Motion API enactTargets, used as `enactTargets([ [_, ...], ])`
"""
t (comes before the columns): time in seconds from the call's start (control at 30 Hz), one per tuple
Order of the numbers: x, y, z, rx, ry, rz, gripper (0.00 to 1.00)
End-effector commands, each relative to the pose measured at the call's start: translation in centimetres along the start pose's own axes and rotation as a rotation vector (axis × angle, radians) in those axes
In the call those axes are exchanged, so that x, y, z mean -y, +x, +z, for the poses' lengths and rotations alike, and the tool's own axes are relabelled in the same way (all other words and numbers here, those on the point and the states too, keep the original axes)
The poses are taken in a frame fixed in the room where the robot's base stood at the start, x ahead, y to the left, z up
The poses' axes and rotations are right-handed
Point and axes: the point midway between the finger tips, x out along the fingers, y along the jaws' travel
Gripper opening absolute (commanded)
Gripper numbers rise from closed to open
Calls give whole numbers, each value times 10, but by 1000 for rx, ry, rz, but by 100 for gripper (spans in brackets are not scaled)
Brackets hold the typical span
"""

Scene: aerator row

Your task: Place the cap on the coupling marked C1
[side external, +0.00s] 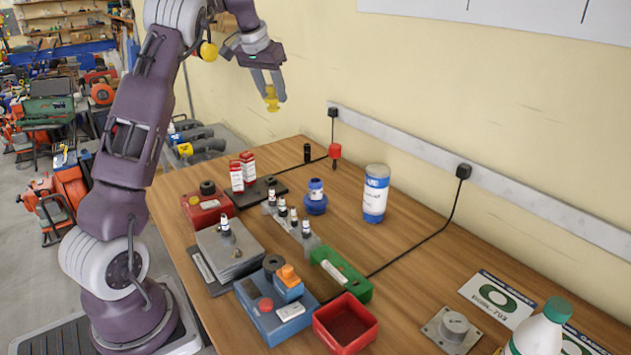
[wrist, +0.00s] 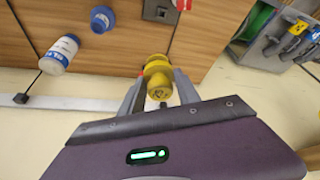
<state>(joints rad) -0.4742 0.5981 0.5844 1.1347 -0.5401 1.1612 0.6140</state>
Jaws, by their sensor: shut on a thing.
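My gripper (side external: 269,88) is raised high above the back of the table, near the wall, with its fingers pointing down. It is shut on a yellow stepped piece (side external: 271,103), which seems to be the cap. In the wrist view the yellow piece (wrist: 157,72) sits between the two grey fingers. Far below stands a grey row (side external: 290,224) of several small fittings with black and white tops. A similar one (side external: 225,224) stands on a grey block to the left. Their marks are too small to read, so I cannot tell which is C1.
A blue-and-white bottle (side external: 376,193) and a blue round piece (side external: 316,197) stand behind the row. A green block (side external: 341,271), a red tray (side external: 345,324) and a blue box (side external: 277,318) lie in front. A cable (side external: 423,246) crosses the table. The table's right middle is mostly clear.

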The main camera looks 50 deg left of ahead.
Motion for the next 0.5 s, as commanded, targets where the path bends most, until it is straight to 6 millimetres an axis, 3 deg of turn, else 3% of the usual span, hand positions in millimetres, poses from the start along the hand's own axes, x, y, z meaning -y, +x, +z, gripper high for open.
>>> enactTargets([
  [0.03, -28, -1, 1, -1, 35, 17, 0],
  [0.2, -90, -3, 11, 1, 117, 51, 0],
  [0.4, -132, -5, 22, 4, 177, 76, 0],
  [0.47, -142, -6, 26, 4, 192, 83, 0],
  [0.5, -140, 3, 29, 8, 187, 81, 0],
])
